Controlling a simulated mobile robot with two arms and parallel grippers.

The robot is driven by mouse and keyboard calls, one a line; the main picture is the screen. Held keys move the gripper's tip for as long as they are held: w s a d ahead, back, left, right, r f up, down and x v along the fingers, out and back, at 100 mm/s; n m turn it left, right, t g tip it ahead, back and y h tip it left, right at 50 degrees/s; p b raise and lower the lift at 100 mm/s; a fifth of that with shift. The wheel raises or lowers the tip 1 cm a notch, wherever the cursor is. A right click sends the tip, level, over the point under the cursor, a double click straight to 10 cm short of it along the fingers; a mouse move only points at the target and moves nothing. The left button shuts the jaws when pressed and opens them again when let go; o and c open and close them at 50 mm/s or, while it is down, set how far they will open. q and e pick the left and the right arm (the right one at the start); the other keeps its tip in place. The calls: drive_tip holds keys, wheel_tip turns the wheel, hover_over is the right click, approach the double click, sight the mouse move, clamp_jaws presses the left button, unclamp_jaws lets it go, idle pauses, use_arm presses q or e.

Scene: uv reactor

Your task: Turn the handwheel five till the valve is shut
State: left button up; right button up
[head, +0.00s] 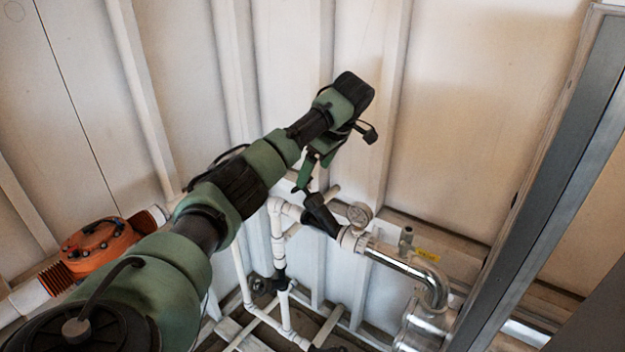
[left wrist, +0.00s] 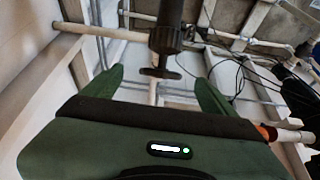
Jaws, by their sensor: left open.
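A black valve (head: 319,213) sits in the white pipe run below my left gripper (head: 309,174) in the head view. In the left wrist view its dark stem (left wrist: 168,30) ends in a T-shaped handle (left wrist: 160,73). My left gripper (left wrist: 159,76) is open, with one green finger on each side of the handle and a visible gap on both sides. I cannot tell how deep the handle sits between the fingers. No number five is readable, so I cannot confirm that this is handwheel five. My right gripper is out of view.
A silver pipe (head: 397,260) with a small round gauge (head: 360,213) runs right of the valve. A second black valve (head: 279,280) is lower on the white pipes. An orange unit (head: 98,248) lies at left. A steel beam (head: 560,170) crosses the right. Wall ribs stand behind.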

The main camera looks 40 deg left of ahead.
use_arm(q)
drive_tip(key=shift+s+a+f+p, duration=0.3)
drive_tip(key=shift+f+p, duration=0.1)
drive_tip(key=shift+f, duration=0.15)
drive_tip(key=shift+s+a+f+p, duration=0.3)
drive_tip(key=shift+f+p, duration=0.05)
drive_tip(key=shift+f, duration=0.15)
drive_tip(key=shift+w+p+x, duration=0.2)
drive_tip(key=shift+p+x, duration=0.15)
drive_tip(key=shift+x, duration=0.75)
drive_tip(key=shift+w+f, duration=0.15)
drive_tip(key=shift+f, duration=0.4)
drive_tip(key=c, duration=1.3)
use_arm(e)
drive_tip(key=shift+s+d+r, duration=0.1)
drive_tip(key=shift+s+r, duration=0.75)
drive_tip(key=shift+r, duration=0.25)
